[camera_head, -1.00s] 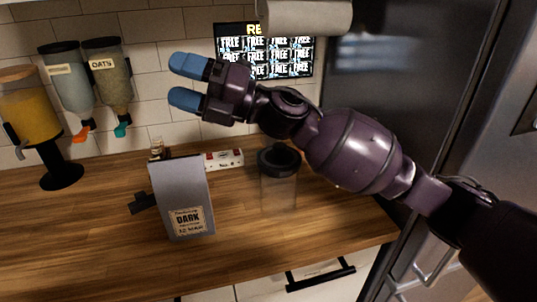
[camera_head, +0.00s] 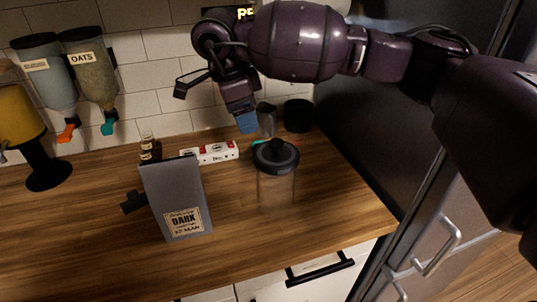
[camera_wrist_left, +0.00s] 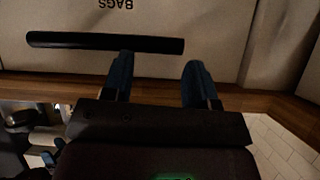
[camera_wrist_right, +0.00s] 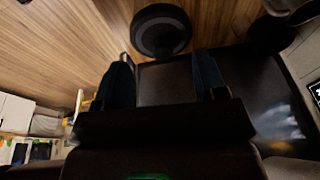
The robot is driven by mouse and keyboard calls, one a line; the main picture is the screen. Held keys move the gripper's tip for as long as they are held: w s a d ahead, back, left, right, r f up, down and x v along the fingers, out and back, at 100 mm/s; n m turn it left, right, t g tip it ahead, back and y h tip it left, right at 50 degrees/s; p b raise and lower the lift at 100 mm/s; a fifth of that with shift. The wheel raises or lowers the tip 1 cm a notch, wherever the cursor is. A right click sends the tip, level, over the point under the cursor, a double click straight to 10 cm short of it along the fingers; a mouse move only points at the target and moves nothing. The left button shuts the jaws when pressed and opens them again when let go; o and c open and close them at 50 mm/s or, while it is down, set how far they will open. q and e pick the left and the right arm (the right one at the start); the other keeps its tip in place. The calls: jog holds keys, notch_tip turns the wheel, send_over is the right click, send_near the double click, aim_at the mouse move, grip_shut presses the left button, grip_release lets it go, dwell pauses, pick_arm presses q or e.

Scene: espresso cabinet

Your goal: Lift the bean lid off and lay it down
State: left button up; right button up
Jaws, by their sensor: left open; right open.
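The black bean lid (camera_head: 276,154), round with a knob on top, sits on a clear jar (camera_head: 276,188) that stands upright on the wooden counter. The lid also shows in the right wrist view (camera_wrist_right: 161,30), ahead of the fingers. My right gripper (camera_head: 248,122) points down above the counter, behind and left of the lid. It is open, empty and apart from the lid. My left gripper (camera_wrist_left: 158,75) is outside the head view. In the left wrist view it is open and empty, in front of a cabinet front with a dark bar handle (camera_wrist_left: 105,43).
A grey bag labelled DARK (camera_head: 176,198) stands left of the jar. A red-and-white box (camera_head: 210,152) lies behind it. A dark cup (camera_head: 298,116) stands at the back, near the fridge (camera_head: 385,130). The counter (camera_head: 290,225) before the jar is clear.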

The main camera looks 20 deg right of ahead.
aim_at(276, 141)
jog(key=shift+h, duration=0.9)
jog(key=d+f, duration=0.2)
jog(key=d, duration=0.1)
jog(key=d+f, duration=0.1)
jog(key=f, duration=0.1)
jog(key=shift+s+d, duration=0.3)
jog(key=shift+d, duration=0.1)
jog(key=shift+w+d+f+g+p, duration=0.1)
jog(key=shift+d+f+g+p, duration=0.2)
jog(key=shift+f+p, duration=0.2)
jog(key=p+x, duration=0.1)
jog(key=x, duration=0.2)
jog(key=shift+w+d+f, duration=0.1)
jog(key=shift+w+d, duration=0.1)
jog(key=shift+d+f, duration=0.1)
jog(key=shift+f, duration=0.35)
